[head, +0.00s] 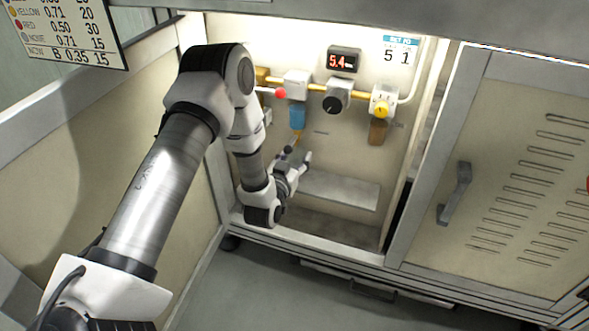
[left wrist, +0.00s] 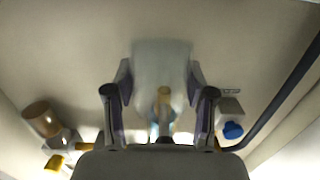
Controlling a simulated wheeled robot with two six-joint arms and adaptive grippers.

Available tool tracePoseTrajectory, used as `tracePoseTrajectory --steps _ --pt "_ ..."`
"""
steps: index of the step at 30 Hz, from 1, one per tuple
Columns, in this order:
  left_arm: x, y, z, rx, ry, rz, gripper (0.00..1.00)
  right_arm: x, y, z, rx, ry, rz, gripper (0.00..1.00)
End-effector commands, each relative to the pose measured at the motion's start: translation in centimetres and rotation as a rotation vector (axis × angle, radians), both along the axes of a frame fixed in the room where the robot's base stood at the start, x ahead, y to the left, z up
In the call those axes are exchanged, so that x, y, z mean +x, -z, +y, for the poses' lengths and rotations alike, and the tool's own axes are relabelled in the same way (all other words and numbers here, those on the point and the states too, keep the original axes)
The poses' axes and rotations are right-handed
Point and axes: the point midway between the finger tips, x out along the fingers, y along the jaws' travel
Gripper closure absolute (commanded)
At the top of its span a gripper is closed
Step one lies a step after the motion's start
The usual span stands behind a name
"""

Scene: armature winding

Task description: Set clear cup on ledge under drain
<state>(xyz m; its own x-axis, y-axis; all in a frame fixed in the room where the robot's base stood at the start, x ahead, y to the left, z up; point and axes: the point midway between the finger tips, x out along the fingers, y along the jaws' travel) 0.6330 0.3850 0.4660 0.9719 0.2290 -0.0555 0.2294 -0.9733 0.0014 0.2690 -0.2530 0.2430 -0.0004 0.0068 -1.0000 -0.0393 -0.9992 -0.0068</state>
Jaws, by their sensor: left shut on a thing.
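My left gripper (head: 296,156) is inside the open cabinet, under the blue bowl (head: 297,117) with its short drain tip and at the left end of the grey ledge (head: 340,190). In the left wrist view my left gripper (left wrist: 160,98) has its two fingers on either side of the clear cup (left wrist: 160,62) and is shut on it. The cup looks pale and see-through, and a brass-coloured tip shows through or beside it. In the head view the cup is too small and hidden to make out. Whether the cup touches the ledge cannot be told. My right gripper is not in view.
Above the ledge run a yellow pipe, a black dial (head: 337,98), a red-digit display (head: 343,61) and a yellow knob (head: 381,108) over a brown bowl (head: 377,132). The slotted cabinet door (head: 520,180) stands at right. The ledge's right part is clear.

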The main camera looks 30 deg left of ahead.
Motion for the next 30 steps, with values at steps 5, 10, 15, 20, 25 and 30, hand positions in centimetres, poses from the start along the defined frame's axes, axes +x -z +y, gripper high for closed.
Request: tracePoseTrajectory --steps 5,10,15,20,25,30 --pt "1.0 2.4 1.0 0.001 0.001 0.001 0.72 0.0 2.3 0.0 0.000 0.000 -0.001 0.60" --pt "1.0 3.9 0.9 0.001 0.000 0.000 0.72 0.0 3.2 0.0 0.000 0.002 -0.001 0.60" --pt "1.0 3.6 0.9 0.000 0.000 0.000 0.77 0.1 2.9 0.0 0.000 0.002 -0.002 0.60" --pt "1.0 3.9 0.9 0.000 0.000 0.000 0.32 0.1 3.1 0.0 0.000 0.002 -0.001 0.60" --pt "1.0 3.9 0.9 0.000 0.000 0.000 0.21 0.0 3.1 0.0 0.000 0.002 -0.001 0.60" --pt "1.0 3.8 0.9 0.000 0.000 0.000 0.21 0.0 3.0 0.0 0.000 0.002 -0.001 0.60"
